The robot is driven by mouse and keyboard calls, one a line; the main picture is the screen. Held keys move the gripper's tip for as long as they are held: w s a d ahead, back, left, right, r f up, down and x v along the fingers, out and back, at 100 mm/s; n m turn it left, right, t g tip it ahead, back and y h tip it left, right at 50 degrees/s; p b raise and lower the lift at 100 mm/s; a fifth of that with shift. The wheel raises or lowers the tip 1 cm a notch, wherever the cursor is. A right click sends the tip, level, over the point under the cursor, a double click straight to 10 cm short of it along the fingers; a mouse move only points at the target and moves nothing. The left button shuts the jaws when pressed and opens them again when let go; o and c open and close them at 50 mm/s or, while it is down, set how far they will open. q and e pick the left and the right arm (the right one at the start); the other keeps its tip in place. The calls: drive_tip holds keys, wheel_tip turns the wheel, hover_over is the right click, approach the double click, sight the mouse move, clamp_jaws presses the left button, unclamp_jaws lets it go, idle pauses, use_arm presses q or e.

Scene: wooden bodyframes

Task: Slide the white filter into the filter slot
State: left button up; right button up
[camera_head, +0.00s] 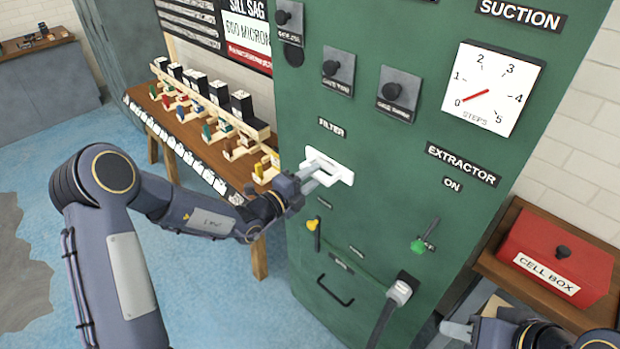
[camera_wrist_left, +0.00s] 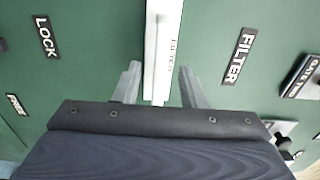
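The white filter (camera_head: 342,174) sits at the filter slot in the green cabinet, just below the FILTER label (camera_head: 331,127). Only its white front shows; how deep it sits I cannot tell. In the left wrist view the filter (camera_wrist_left: 163,45) is a long white bar with small lettering, its near end reaching between my fingers. My left gripper (camera_head: 317,175) is at the filter; its fingers (camera_wrist_left: 158,84) stand apart with gaps on both sides of the bar. My right gripper (camera_head: 472,320) is low at the right, partly cut off, its fingers apart and empty.
The green cabinet (camera_head: 400,150) carries knobs, a gauge (camera_head: 493,88), a yellow lever (camera_head: 314,228), a green lever (camera_head: 418,246) and a cable plug (camera_head: 400,292). A wooden rack (camera_head: 200,125) with coloured blocks stands left. A red cell box (camera_head: 556,255) sits right.

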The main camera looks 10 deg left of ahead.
use_arm(q)
drive_tip(key=b+v, duration=0.2)
drive_tip(key=v, duration=0.5)
drive_tip(key=shift+s+a, duration=0.25)
drive_tip(key=shift+s, duration=0.1)
idle(0.4)
